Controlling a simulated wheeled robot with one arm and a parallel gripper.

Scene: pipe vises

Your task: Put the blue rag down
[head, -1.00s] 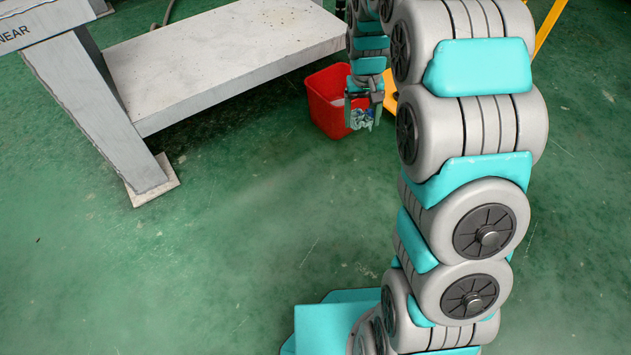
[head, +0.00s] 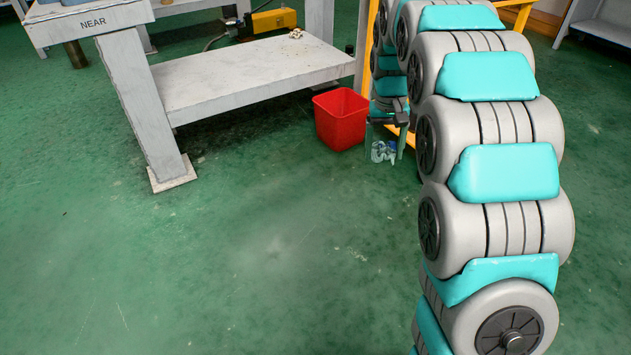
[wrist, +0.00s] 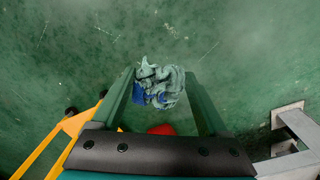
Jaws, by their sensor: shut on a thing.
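The blue rag (head: 382,152) is a crumpled grey-blue cloth with darker blue patches. My gripper (head: 384,142) is shut on it and points down, just right of the red bucket in the head view. In the wrist view the rag (wrist: 160,85) sits between the two fingertips of my gripper (wrist: 165,88), over green floor. I cannot tell how far the rag is above the floor.
The red bucket (head: 341,118) stands on the floor at the right end of a grey bench's low shelf (head: 240,80). Yellow framing (wrist: 65,135) is close by at left in the wrist view. The green floor in front (head: 230,240) is clear.

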